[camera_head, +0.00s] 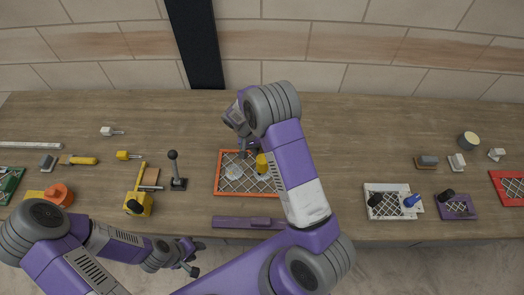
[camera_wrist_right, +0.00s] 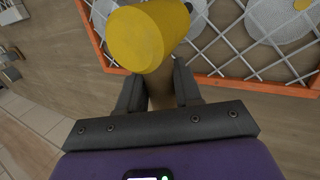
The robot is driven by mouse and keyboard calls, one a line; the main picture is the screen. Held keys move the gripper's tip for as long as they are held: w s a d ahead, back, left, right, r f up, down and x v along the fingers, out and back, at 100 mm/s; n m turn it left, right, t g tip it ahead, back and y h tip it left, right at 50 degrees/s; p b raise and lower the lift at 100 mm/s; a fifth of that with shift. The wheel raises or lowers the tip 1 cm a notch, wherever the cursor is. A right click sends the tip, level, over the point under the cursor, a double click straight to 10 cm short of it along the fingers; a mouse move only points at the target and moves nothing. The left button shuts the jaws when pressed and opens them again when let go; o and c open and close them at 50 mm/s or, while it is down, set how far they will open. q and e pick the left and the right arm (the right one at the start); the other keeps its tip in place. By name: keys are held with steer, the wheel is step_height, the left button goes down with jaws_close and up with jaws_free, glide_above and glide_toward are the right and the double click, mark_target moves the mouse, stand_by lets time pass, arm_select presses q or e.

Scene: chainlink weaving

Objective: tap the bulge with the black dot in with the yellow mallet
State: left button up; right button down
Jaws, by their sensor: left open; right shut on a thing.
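The yellow mallet (camera_head: 262,163) is held over the right part of an orange-framed chainlink panel (camera_head: 217,176). My right gripper (camera_wrist_right: 158,88) is shut on the mallet's handle, and the yellow head (camera_wrist_right: 137,38) fills the upper middle of the wrist view. Pale round bulges (camera_wrist_right: 280,18) show behind the mesh in the wrist view; one has a small orange dot (camera_wrist_right: 302,4). A small dark spot (camera_wrist_right: 188,7) shows beside the mallet head; I cannot tell whether it is the black dot. My left gripper (camera_head: 194,258) is open and empty at the table's front edge.
A black-knobbed lever (camera_head: 177,172) and a yellow tool (camera_head: 139,203) stand left of the panel. A purple bar (camera_head: 245,222) lies in front of it. A white-framed panel (camera_head: 385,212) and a purple one (camera_head: 457,213) lie to the right. The table behind is mostly clear.

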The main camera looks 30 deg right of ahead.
steer(key=shift+r+p, duration=1.5)
steer(key=shift+r, duration=1.05)
